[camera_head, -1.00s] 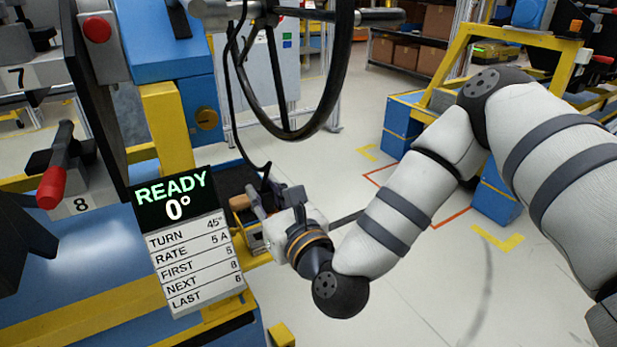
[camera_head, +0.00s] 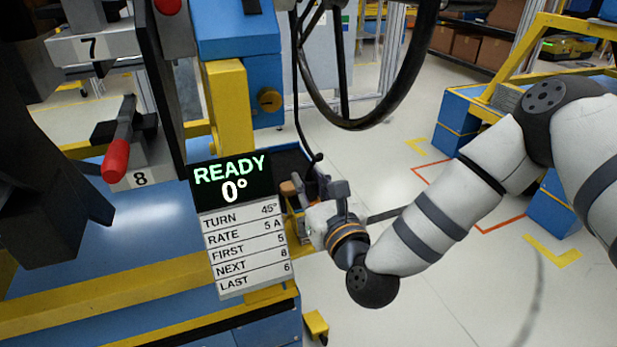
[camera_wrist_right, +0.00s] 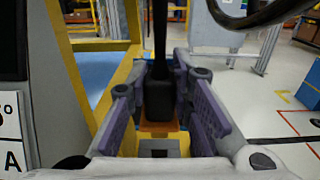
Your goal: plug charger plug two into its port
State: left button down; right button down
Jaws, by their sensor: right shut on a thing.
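My right gripper (camera_head: 318,208) is low beside the READY sign, and my arm hides part of it. In the right wrist view, its purple-padded fingers (camera_wrist_right: 160,98) stand on both sides of a dark plug (camera_wrist_right: 158,92). The gripper is shut on this plug. A black cable (camera_wrist_right: 160,35) runs up from the plug and shows in the head view as a thin line (camera_head: 300,125). An orange and yellow part (camera_wrist_right: 160,132) lies beneath the plug in the wrist view. I cannot tell whether the plug touches it or whether a port is there. My left gripper is not in view.
The READY sign (camera_head: 240,225) stands close left of the right gripper. A dark wheel rim (camera_head: 385,100) hangs above it. A yellow post (camera_head: 230,110) and a red-handled clamp (camera_head: 122,145) are farther left. Open floor (camera_head: 400,180) lies to the right.

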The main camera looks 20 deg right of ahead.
aim_at(309, 198)
jog(key=shift+f+b, duration=1)
jog(key=shift+f, duration=0.8)
jog(key=shift+f+b, duration=1.1)
jog(key=shift+f, duration=0.45)
jog(key=c, duration=1.4)
grip_release()
jog(key=shift+o, duration=0.3)
jog(key=shift+a+r, duration=0.1)
jog(key=shift+a, duration=0.05)
jog(key=shift+s, duration=0.2)
jog(key=s, duration=1.1)
jog(key=shift+s+d, duration=0.3)
jog(key=shift+d, duration=0.15)
